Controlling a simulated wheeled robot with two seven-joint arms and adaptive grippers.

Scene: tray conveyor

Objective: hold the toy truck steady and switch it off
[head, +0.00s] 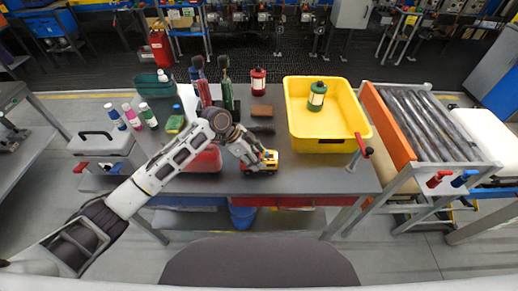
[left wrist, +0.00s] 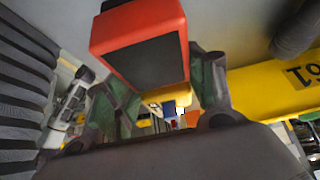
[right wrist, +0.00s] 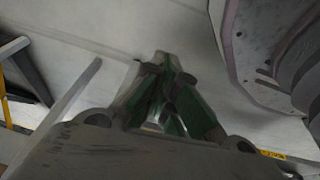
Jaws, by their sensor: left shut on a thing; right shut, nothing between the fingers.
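The toy truck (head: 270,157), yellow with red and white parts, stands on the grey table near its front edge. My left gripper (head: 252,155) reaches it from the left and is shut on it. In the left wrist view, a red-orange part of the truck with a dark panel (left wrist: 142,62) sits between the two green-padded fingers, with a yellow part beyond. I cannot make out a switch on the truck. My right gripper (right wrist: 168,85) shows only in its own wrist view, shut and empty, away from the truck.
A yellow tote (head: 320,143) with a green canister (head: 317,96) stands right of the truck. Brushes (head: 226,85), a red canister (head: 258,83) and a brown block (head: 262,111) are behind it. A roller conveyor (head: 425,120) is at the right. Table to the truck's right is clear.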

